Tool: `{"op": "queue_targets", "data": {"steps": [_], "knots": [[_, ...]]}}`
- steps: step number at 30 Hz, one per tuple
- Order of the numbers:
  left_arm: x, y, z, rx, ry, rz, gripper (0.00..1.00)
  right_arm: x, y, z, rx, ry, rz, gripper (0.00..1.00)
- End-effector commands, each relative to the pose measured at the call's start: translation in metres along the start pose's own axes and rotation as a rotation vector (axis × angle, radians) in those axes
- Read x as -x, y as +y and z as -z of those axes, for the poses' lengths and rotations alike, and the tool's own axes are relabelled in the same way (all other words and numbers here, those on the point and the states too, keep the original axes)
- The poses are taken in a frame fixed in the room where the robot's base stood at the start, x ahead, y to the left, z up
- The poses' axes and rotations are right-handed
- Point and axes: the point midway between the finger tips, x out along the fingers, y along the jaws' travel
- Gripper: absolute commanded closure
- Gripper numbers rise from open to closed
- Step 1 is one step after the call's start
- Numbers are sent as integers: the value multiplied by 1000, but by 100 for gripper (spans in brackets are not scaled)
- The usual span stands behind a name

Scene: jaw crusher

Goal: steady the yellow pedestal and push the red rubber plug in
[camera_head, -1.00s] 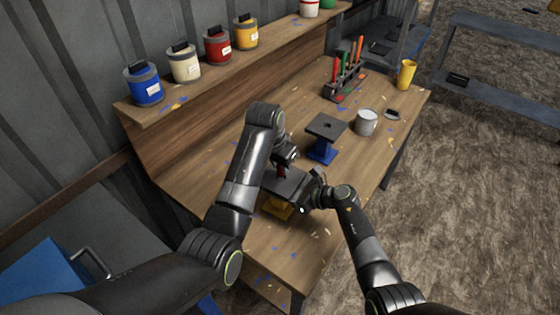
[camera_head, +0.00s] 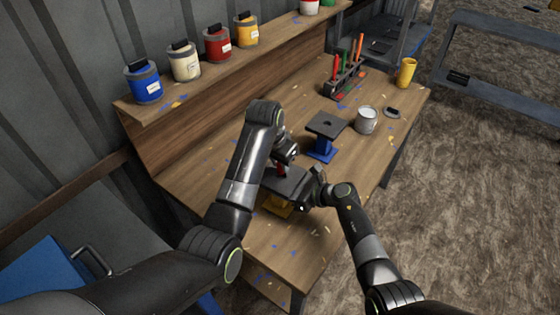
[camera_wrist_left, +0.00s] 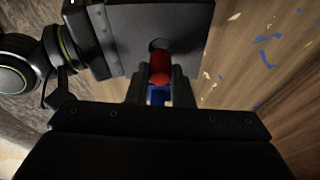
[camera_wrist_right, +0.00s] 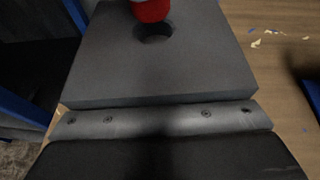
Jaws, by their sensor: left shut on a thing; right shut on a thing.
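The yellow pedestal (camera_head: 277,207) stands on the near part of the workbench, with a dark grey square top plate (camera_head: 291,183). The plate also fills the right wrist view (camera_wrist_right: 165,70), with a round hole near its far edge. My left gripper (camera_head: 284,163) is shut on the red rubber plug (camera_head: 281,171) over the plate. In the right wrist view the plug (camera_wrist_right: 151,10) hangs at the hole's far side; the hole's near part shows open. The left wrist view shows the plug (camera_wrist_left: 160,68) between the fingertips. My right gripper (camera_head: 309,190) is shut on the plate's right edge.
A blue pedestal (camera_head: 322,148) with a similar dark top stands behind. A grey tin (camera_head: 367,120), a tool rack (camera_head: 344,80) and a yellow cup (camera_head: 406,72) stand farther back. Paint cans line the shelf at left. The front bench end is clear.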

Motion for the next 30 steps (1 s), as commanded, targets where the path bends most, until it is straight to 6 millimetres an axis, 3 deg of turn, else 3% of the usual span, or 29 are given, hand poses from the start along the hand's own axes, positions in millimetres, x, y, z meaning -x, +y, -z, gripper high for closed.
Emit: {"op": "queue_targets", "data": {"steps": [30], "knots": [[-14, 0, -4, 0, 0, 0, 100, 0, 0, 0, 0, 0, 1, 100]]}}
